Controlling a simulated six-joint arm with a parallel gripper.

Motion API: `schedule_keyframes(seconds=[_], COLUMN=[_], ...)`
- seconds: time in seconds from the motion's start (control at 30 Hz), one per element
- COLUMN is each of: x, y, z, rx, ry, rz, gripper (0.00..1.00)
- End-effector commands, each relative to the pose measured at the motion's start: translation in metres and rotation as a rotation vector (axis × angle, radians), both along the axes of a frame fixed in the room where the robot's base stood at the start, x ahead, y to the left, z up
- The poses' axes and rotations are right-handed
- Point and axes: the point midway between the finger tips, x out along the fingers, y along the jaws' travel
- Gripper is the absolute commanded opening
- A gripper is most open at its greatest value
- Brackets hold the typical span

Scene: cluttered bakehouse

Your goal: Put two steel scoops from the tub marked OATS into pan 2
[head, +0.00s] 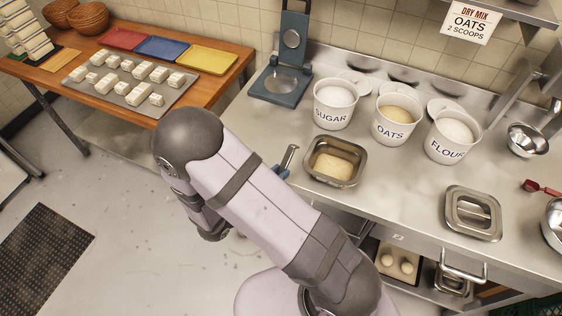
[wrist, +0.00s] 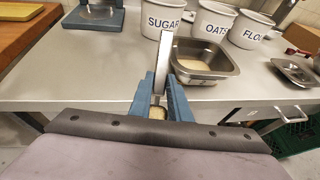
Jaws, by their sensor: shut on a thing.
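My gripper (head: 283,172) is shut on a steel scoop. Its blue fingers (wrist: 160,100) also show in the wrist view, with the scoop's steel shaft (wrist: 162,60) standing up between them and something beige low between the fingers. The scoop is left of an open steel pan (head: 312,168) holding pale beige contents; the pan also shows in the wrist view (wrist: 225,72). I cannot read a number on this pan. The white OATS tub (head: 391,131), with beige contents, stands behind it, between the SUGAR tub (head: 330,116) and the FLOUR tub (head: 446,151).
A lidded steel pan (head: 472,213) is on the counter at right, near a steel bowl (head: 527,139) and a red spoon (head: 541,188). A blue scale (head: 282,82) stands at back left. A wall sign (head: 470,22) reads "DRY MIX OATS 2 SCOOPS". Dough balls lie below the counter.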

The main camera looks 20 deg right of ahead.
Motion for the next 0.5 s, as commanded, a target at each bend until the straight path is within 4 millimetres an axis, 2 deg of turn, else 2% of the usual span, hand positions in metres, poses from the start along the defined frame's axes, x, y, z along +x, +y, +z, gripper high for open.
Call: schedule_keyframes(seconds=[0.03, 0.3, 0.5], x=[0.000, -0.008, -0.021], y=[-0.011, -0.077, -0.126], z=[0.017, 0.069, 0.081], rx=[0.018, 0.149, 0.271], ry=[0.005, 0.072, 0.110], rz=[-0.038, -0.238, -0.384], gripper=[0.00, 0.00, 0.00])
